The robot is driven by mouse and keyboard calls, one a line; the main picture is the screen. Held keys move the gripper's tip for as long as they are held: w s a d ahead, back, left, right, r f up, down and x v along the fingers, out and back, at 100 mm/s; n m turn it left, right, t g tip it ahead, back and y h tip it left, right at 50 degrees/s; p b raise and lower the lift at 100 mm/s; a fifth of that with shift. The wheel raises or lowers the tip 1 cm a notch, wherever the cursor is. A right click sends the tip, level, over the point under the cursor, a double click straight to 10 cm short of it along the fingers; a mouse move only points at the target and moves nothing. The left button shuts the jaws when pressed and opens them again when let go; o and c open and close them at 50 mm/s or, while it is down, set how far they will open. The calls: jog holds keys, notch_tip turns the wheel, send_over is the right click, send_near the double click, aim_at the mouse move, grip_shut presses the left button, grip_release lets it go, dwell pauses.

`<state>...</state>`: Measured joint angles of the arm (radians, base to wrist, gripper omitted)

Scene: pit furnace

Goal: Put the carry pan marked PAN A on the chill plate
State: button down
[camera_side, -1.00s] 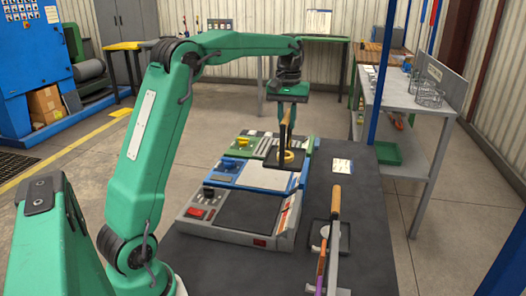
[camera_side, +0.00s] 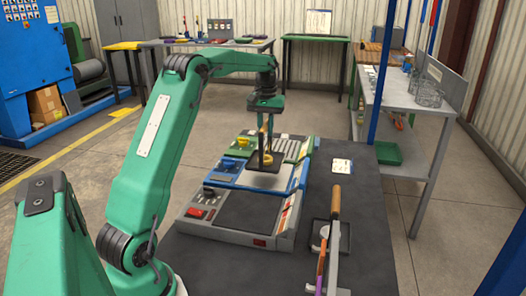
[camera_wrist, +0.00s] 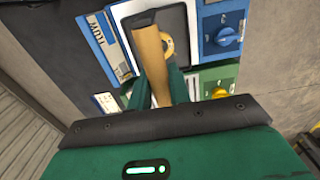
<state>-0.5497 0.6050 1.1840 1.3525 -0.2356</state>
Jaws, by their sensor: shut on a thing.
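My gripper (camera_side: 264,118) points down and is shut on the upright wooden handle (camera_wrist: 152,62) of a small dark pan (camera_side: 275,163). A brass-coloured ring (camera_wrist: 168,45) lies in the pan. No PAN A mark is readable on it. In the side view the pan appears over the blue unit (camera_side: 224,178), the middle of three units. Whether it touches the unit I cannot tell. The wrist view shows a pale plate under the pan and a blue knob (camera_wrist: 226,37) beside it. I cannot read which unit is the chill plate.
A grey unit (camera_side: 186,221) with a red switch and dark top stands in front, and a green unit (camera_side: 232,149) behind. At right, a dark tray (camera_side: 344,240) holds a round grey piece beside wooden-, orange- and purple-handled tools. A white card (camera_side: 342,166) lies on the dark bench.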

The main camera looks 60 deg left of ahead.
jog(key=shift+f, duration=2.1)
jog(key=c, duration=1.3)
grip_release()
notch_tip(320, 180, up, 12)
jog(key=shift+r, duration=0.1)
